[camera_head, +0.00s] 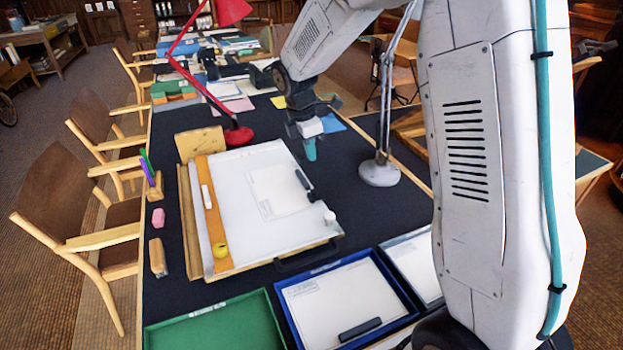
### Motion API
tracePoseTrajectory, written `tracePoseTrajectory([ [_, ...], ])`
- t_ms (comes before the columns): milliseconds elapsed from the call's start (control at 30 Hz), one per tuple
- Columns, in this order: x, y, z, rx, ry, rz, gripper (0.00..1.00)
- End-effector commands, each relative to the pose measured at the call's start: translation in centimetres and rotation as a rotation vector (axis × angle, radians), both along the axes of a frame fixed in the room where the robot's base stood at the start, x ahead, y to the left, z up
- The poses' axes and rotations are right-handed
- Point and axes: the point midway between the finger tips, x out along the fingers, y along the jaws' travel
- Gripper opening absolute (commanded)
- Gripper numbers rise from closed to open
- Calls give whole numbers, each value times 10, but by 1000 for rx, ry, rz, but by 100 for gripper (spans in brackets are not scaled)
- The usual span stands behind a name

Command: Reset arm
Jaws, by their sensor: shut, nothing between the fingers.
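My gripper (309,150) hangs over the right side of the long dark table (300,258), just above and behind the drafting board. Its fingers point down and are shut, with nothing held. My white arm comes in from the right and covers much of the right side of the picture. The drafting board (239,263) carries white sheets (277,190).
A red lamp (238,136) and a grey lamp (379,173) stand on the table either side of my gripper. A green tray (262,318) and a blue tray (402,300) are at the front. Wooden chairs (58,190) line the left side.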

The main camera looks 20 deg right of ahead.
Motion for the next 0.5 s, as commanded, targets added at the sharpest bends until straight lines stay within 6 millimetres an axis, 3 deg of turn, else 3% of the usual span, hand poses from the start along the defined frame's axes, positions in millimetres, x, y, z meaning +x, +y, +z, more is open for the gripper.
tracePoseTrajectory([
  [367,0,0,0,0,-1,-8,0],
  [500,-3,0,0,-1,-5,-103,0],
])
